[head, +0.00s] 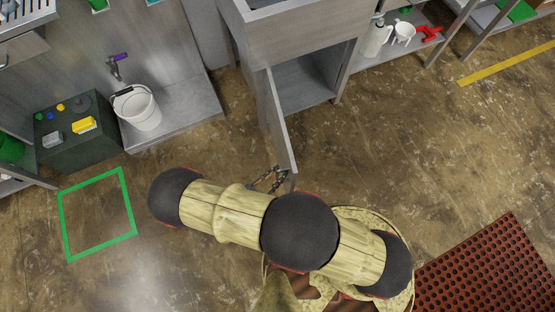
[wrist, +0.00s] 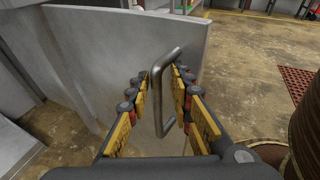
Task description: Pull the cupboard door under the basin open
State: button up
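The grey cupboard door (head: 277,120) under the basin stands swung well out from the cupboard, whose inside (head: 302,82) shows in the head view. In the wrist view, the door panel (wrist: 100,60) fills the upper left and carries a bent metal bar handle (wrist: 157,100). My gripper (wrist: 161,76) is at the handle, with its yellow-padded fingers on either side of the bar. The fingers look apart, with a gap beside the bar; contact is hard to tell. In the head view my gripper (head: 268,180) is small and partly hidden by my arm beside the door's free edge.
A white bucket (head: 137,107) stands on a low ledge at left, beside a dark box (head: 78,132). A green square (head: 97,214) is marked on the floor. A red perforated mat (head: 490,270) lies at lower right. The floor right of the door is clear.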

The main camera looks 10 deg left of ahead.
jog(key=r, duration=0.2)
jog(key=r+t+h, duration=0.1)
jog(key=r, duration=0.2)
jog(key=r+t, duration=0.1)
jog(key=r, duration=0.1)
jog(key=shift+w+r, duration=0.25)
jog(key=shift+w, duration=0.15)
jog(key=f, duration=0.2)
jog(key=f+g, duration=0.1)
jog(key=f, duration=0.1)
jog(key=s+f+g+y, duration=0.1)
jog(key=f, duration=0.1)
jog(key=shift+f, duration=0.35)
jog(key=shift+s+r, duration=0.1)
jog(key=shift+a, duration=0.15)
jog(key=s+a+b, duration=0.1)
jog(key=a+b, duration=0.2)
jog(key=a, duration=0.6)
jog(key=shift+f, duration=0.2)
jog(key=shift+d, duration=0.1)
